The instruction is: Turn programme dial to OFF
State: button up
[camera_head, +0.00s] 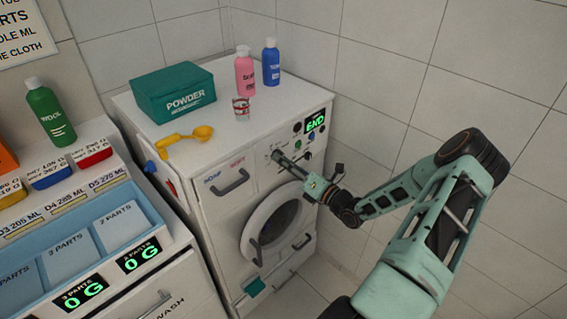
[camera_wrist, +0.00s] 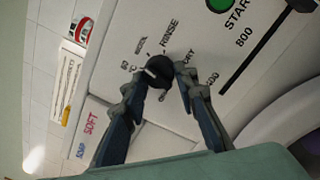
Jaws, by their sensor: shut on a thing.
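The washing machine (camera_head: 235,215) stands against the tiled wall, and its display (camera_head: 315,122) reads END in green. The programme dial (camera_wrist: 158,68) is a round black knob with a pale pointer mark. In the wrist view the mark lies on the knob's left side, near small labels I cannot fully read; RINSE stands above the knob. My gripper (camera_wrist: 163,82) is shut on the dial, one finger on each side. In the head view my gripper (camera_head: 295,167) reaches the front panel from the right and mostly hides the dial. An OFF label is not readable.
A green START button (camera_wrist: 218,4) and spin numbers lie beside the dial. The round door (camera_head: 273,222) is below. A powder box (camera_head: 173,92), yellow scoop (camera_head: 190,136), small cup (camera_head: 241,108), pink bottle (camera_head: 244,72) and blue bottle (camera_head: 271,63) stand on top.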

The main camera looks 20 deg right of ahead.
jog(key=n+b, duration=0.9)
jog(key=n+g+b, duration=0.1)
jog(key=n+b, duration=1.7)
jog(key=shift+w+d+r+h, duration=0.1)
jog(key=shift+d+r+h, duration=0.15)
jog(key=shift+h, duration=0.15)
jog(key=shift+r+n, duration=0.1)
jog(key=shift+n, duration=0.2)
jog(key=o, duration=1.2)
jog(key=shift+c, duration=0.2)
